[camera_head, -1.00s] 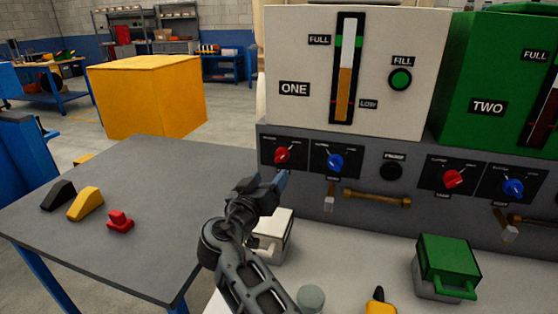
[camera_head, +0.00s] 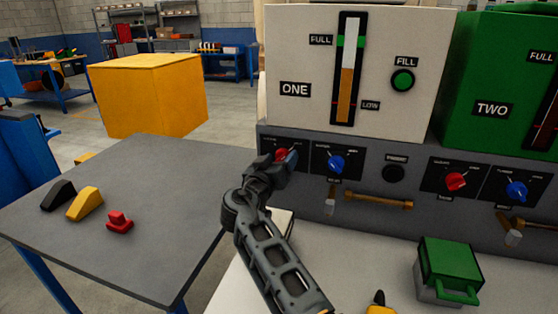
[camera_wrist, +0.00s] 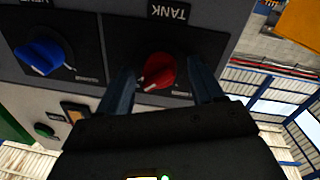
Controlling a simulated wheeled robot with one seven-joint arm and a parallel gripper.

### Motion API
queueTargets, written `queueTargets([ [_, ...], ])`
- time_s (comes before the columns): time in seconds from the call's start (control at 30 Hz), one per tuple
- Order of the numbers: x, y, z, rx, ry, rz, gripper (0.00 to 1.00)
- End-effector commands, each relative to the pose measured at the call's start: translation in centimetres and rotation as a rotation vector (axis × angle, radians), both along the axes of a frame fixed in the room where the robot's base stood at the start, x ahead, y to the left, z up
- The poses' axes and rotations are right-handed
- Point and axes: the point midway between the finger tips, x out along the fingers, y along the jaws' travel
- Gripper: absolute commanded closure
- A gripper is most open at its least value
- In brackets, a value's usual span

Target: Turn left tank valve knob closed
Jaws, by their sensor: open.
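The left tank valve knob is the red knob (camera_head: 281,154) on the dark panel under the white tank marked ONE (camera_head: 295,89). In the wrist view the red knob (camera_wrist: 158,71) sits between the two fingers under an upside-down TANK label (camera_wrist: 170,11). My gripper (camera_head: 290,158) is at this knob in the head view and partly covers it. In the wrist view my gripper (camera_wrist: 160,88) is open, with one finger on each side of the knob and visible gaps. A pale line marks the knob's lower-left side there.
A blue knob (camera_head: 336,163) sits just right of the red one and also shows in the wrist view (camera_wrist: 40,55). A brass handle (camera_head: 378,200) juts out below the panel. A green box (camera_head: 449,262) stands on the white bench.

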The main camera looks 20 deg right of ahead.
Motion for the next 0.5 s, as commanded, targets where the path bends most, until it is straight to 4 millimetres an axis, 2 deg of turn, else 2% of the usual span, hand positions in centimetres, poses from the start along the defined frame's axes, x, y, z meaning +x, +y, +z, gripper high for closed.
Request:
queueTargets([
  [0.1,-0.02,0.01,-0.02,0.0,0.0,0.0,0.35],
  [0.5,-0.03,0.05,-0.04,-0.001,0.001,0.001,0.73],
])
